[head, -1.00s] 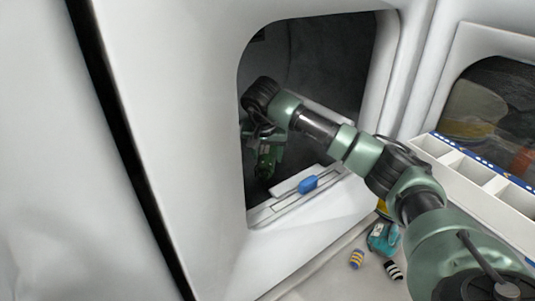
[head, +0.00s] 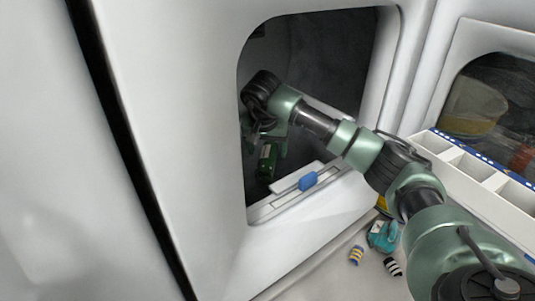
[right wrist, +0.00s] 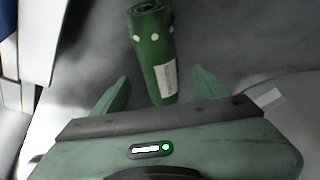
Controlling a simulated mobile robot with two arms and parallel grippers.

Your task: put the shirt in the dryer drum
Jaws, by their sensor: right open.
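The shirt looks like a green roll with white dots and a white label (right wrist: 158,60). In the right wrist view it lies on the grey surface inside the dryer drum (head: 330,62), just ahead of my gripper. My right arm reaches through the round-cornered opening. My right gripper (right wrist: 160,82) is open, its two green fingers on either side of the roll's near end, not closed on it. In the head view the green roll (head: 267,158) shows below my wrist, and the gripper fingers are partly hidden in shadow. My left gripper is not in view.
A blue tab (head: 308,181) sits on the sill of the opening. A white divided tray (head: 468,170) stands at right before a second round window. A teal bottle (head: 383,236) and striped rolls (head: 356,255) lie on the surface below my arm.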

